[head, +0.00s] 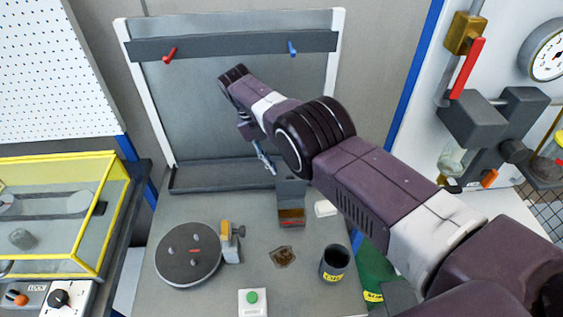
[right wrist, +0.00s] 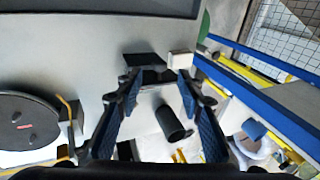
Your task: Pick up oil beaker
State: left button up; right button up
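A dark cup with a yellow label (head: 334,264), which looks like the oil beaker, stands upright on the grey table near its front right. The label's words are too small to read. In the right wrist view the dark cup (right wrist: 171,122) appears between my right gripper's fingers, but the fingers do not touch it. My right gripper (head: 264,158) is above the back of the table, left of and behind the cup. In the right wrist view its blue-padded fingers (right wrist: 158,100) are spread and empty. My left gripper is not in view.
A round turntable with pegs (head: 188,255) and a yellow-grey clamp (head: 231,241) are at left. A dark block with an amber front (head: 291,215), a white block (head: 325,208) and a brown stain (head: 283,257) lie near the cup. A green button box (head: 252,301) is in front.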

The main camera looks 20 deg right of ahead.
aim_at(330, 276)
jog(key=k+j, duration=1.2)
jog(key=j, duration=0.1)
